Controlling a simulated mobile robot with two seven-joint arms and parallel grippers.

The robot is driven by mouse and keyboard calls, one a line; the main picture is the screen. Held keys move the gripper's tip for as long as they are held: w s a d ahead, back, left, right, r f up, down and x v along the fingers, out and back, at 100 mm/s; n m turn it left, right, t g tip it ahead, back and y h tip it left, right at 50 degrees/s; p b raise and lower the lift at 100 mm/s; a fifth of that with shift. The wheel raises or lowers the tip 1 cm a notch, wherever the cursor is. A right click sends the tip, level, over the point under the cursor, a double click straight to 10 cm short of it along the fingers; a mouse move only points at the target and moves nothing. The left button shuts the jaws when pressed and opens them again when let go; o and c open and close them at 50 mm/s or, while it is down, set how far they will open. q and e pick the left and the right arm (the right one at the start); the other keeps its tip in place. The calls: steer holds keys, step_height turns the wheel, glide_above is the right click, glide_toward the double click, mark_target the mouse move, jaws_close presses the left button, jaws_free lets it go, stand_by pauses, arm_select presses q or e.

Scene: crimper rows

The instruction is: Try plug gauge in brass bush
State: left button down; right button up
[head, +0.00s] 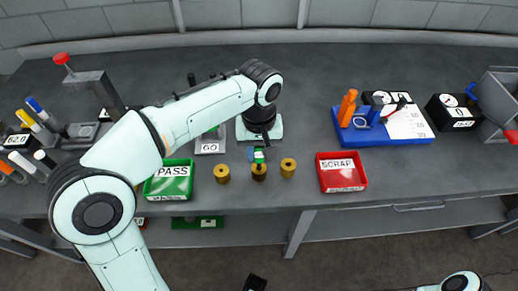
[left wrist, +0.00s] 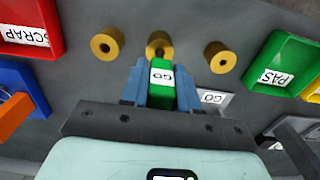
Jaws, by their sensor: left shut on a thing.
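My left gripper (head: 258,156) is shut on the green plug gauge (left wrist: 161,88), which has a white GO label. The gauge also shows in the head view (head: 259,160). Its blue fingers (left wrist: 160,90) grip the green handle from both sides. The gauge's end is at the hole of the middle brass bush (left wrist: 159,41), also in the head view (head: 259,174). I cannot tell whether it is inside. Two more brass bushes stand left (head: 221,174) and right (head: 288,167) of it. My right gripper is not in view.
The green PASS tray (head: 170,198) lies left of the bushes, the red SCRAP tray (head: 343,188) right. Behind are a grey GO stand (head: 209,150) and a blue tray (head: 410,138) with tools. Bare bench lies between the right bush and SCRAP.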

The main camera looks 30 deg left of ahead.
arm_select(q)
steer(key=shift+f+b, duration=0.8)
steer(key=shift+f, duration=0.5)
stand_by(0.8)
stand_by(0.8)
steer(key=shift+r+p, duration=1.4)
steer(key=shift+r, duration=0.05)
steer(key=shift+r+p, duration=2)
steer(key=shift+r, duration=0.2)
